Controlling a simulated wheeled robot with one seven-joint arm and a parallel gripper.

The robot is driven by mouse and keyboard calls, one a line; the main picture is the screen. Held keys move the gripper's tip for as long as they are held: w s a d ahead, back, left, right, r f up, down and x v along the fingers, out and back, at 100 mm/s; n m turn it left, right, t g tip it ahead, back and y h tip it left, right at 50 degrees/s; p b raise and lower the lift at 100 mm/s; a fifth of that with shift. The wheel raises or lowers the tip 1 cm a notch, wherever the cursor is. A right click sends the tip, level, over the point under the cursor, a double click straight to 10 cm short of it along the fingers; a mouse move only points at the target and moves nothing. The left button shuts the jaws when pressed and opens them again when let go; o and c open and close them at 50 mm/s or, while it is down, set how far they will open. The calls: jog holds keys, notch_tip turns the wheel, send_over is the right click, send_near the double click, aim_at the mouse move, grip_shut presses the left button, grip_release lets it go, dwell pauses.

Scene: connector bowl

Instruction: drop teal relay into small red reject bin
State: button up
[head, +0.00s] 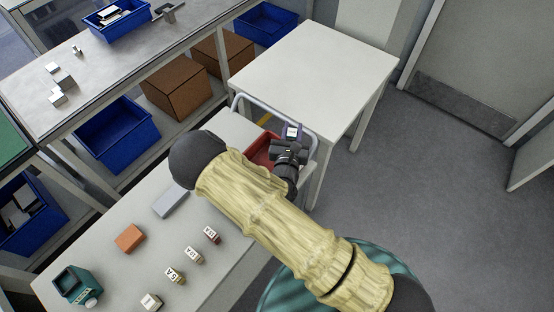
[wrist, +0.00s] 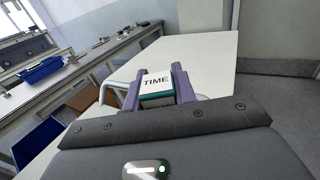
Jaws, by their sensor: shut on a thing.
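My gripper (head: 292,131) is shut on a small block with a white top and teal sides, the teal relay (wrist: 157,88); its top reads "TIME" in the wrist view. The purple fingers (wrist: 158,87) clasp it on both sides. The relay's white top also shows small in the head view. The red bin (head: 262,150) stands at the far end of the near bench, partly hidden by my arm. My gripper is above and to the right of the bin's visible part in the head view. I cannot tell its exact height over it.
A metal rail (head: 240,101) rises at the bench end beside the red bin. A white table (head: 315,65) stands beyond it. On the near bench (head: 120,208) lie several small labelled relays (head: 193,255), an orange block (head: 129,238), a grey block (head: 170,200) and a teal device (head: 75,284).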

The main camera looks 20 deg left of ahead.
jog(key=shift+y, duration=0.4)
jog(key=a+r, duration=0.1)
jog(key=s+a+r, duration=0.1)
jog(key=a, duration=0.1)
jog(key=shift+s+a+r, duration=0.1)
jog(key=shift+a+r, duration=0.1)
jog(key=shift+r, duration=0.1)
jog(key=shift+f, duration=0.1)
notch_tip(320, 180, down, 6)
jog(key=b, duration=0.5)
jog(key=o, duration=0.8)
jog(key=shift+o, duration=1.3)
jog(key=shift+s, duration=0.15)
